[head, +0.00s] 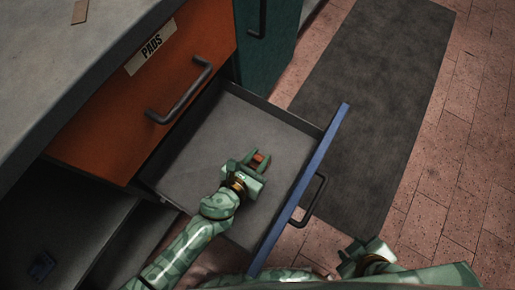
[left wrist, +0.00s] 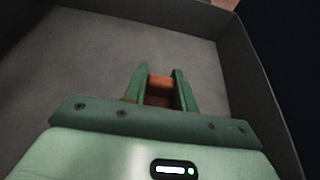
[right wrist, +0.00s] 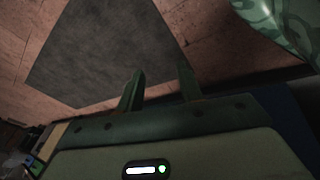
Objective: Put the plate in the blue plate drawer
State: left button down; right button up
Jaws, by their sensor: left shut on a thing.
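The blue-fronted drawer (head: 322,150) is pulled open, and its grey floor is otherwise bare. My left gripper (head: 260,155) is inside the drawer's outline, shut on a small reddish-brown piece (head: 259,159), which I take to be the plate. The piece also shows between the fingers in the left wrist view (left wrist: 160,90), with the drawer floor and walls around it. I cannot tell whether it touches the floor. My right gripper (head: 366,252) is outside the drawer, to the right of its front. In the right wrist view its fingers (right wrist: 161,72) are apart with nothing between them.
An orange drawer (head: 205,40) labelled PADS is shut above the blue one. A grey worktop (head: 60,60) at upper left bears a flat brown piece (head: 80,11). A teal cabinet (head: 268,45) stands behind. A dark mat (head: 375,90) lies on the brick floor.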

aim_at(257, 160)
pick_arm(q)
jog(key=shift+f, duration=0.1)
jog(key=c, duration=1.1)
grip_release()
pick_arm(e)
jog(key=shift+w+a+r, duration=0.1)
jog(key=shift+w+a, duration=0.1)
pick_arm(q)
jog(key=p+v, duration=0.1)
jog(key=v, duration=0.4)
jog(key=shift+r+p, duration=0.2)
jog(key=shift+p, duration=0.2)
jog(key=p+v, duration=0.1)
jog(key=v, duration=0.5)
jog(key=shift+s+a+f, duration=0.1)
jog(key=shift+s+a, duration=0.2)
jog(key=shift+s, duration=0.1)
pick_arm(e)
jog(key=shift+n+g+h, duration=0.4)
jog(key=shift+g+h, duration=0.4)
jog(key=shift+g, duration=0.1)
jog(key=shift+s+d+f, duration=0.2)
jog(key=shift+s+d, duration=0.5)
jog(key=shift+s+d+f, duration=0.25)
jog(key=shift+s+d, duration=0.4)
jog(key=shift+s+d+f, duration=0.2)
jog(key=shift+s+d, duration=0.5)
